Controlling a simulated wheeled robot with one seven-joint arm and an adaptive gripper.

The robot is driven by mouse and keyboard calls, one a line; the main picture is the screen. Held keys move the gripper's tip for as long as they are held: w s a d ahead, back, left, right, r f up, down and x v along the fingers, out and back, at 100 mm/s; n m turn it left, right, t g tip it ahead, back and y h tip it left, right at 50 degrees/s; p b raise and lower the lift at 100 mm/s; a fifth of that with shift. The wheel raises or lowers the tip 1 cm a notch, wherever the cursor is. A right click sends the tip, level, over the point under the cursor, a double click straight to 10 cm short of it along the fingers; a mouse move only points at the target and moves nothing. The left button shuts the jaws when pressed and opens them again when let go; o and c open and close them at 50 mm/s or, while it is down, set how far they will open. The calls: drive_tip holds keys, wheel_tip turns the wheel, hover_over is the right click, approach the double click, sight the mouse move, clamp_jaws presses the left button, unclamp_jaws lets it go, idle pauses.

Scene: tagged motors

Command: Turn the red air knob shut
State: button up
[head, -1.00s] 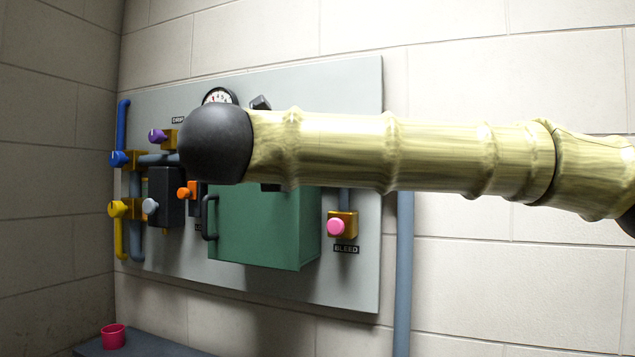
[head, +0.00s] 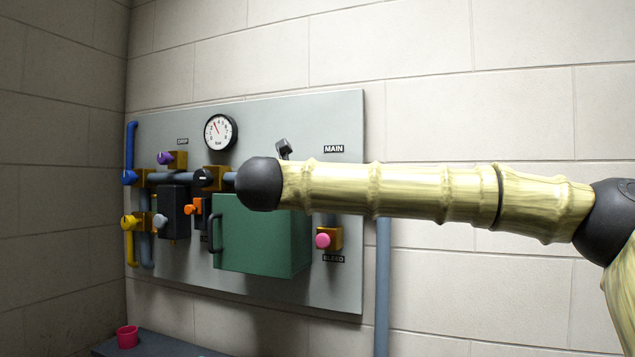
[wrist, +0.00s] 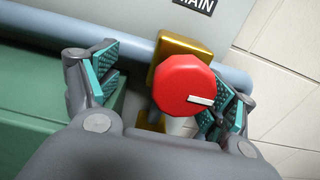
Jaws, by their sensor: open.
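The red knob (wrist: 181,86) shows in the wrist view, on a brass valve body (wrist: 184,46) on a grey-blue pipe. A white mark on its face points to the right, slightly downward in the picture. My gripper (wrist: 164,95) is open, with one teal-padded finger left of the knob and the other at its lower right. The right finger is close to the knob's edge; I cannot tell whether it touches. The left finger is apart from it. In the head view my arm hides the red knob and the gripper.
The grey panel carries a MAIN label (head: 334,149), a gauge (head: 221,132), a green box (head: 262,240) with a black handle, and a pink BLEED knob (head: 323,240). Orange, blue, yellow and purple knobs are at left. A red cup (head: 127,337) stands below on a ledge.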

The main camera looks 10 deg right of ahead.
drive_tip(key=shift+s+d, duration=0.2)
drive_tip(key=shift+s, duration=0.1)
drive_tip(key=shift+s+d+r, duration=0.15)
drive_tip(key=shift+s+r, duration=0.15)
drive_tip(key=shift+s, duration=0.3)
drive_tip(key=shift+s+d+r, duration=0.15)
drive_tip(key=shift+s+r, duration=0.1)
drive_tip(key=shift+s, duration=0.35)
drive_tip(key=c, duration=0.5)
drive_tip(key=shift+w+a, duration=0.1)
drive_tip(key=shift+a, duration=0.05)
drive_tip(key=c, duration=0.3)
drive_tip(key=shift+w+a+f, duration=0.15)
drive_tip(key=shift+w, duration=0.1)
drive_tip(key=shift+c, duration=1.1)
